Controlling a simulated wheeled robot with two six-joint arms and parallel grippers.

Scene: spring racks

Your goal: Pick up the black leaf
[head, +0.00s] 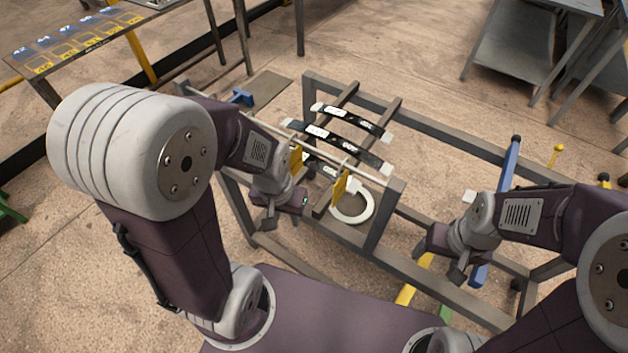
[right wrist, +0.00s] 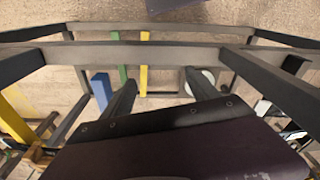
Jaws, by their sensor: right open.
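Several black leaves lie across the rack in the head view, with white labels and pale ends: a far one (head: 365,125), a middle one (head: 350,147), and a near one (head: 322,162) partly hidden by yellow plates. I cannot tell which one is the task's leaf. My left gripper (head: 281,220) is low at the rack's near left side, apart from the upper leaves; its finger gap is unclear. My right gripper (head: 440,258) is over the rack's right part, away from the leaves. In the right wrist view its fingers (right wrist: 162,96) are spread with nothing between them.
The grey rack frame (head: 440,135) surrounds the leaves. Yellow plates (head: 339,190) and a white ring (head: 366,206) are at its near side. A blue bar (head: 509,165) stands at right. A table with numbered marks (head: 75,45) is at far left.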

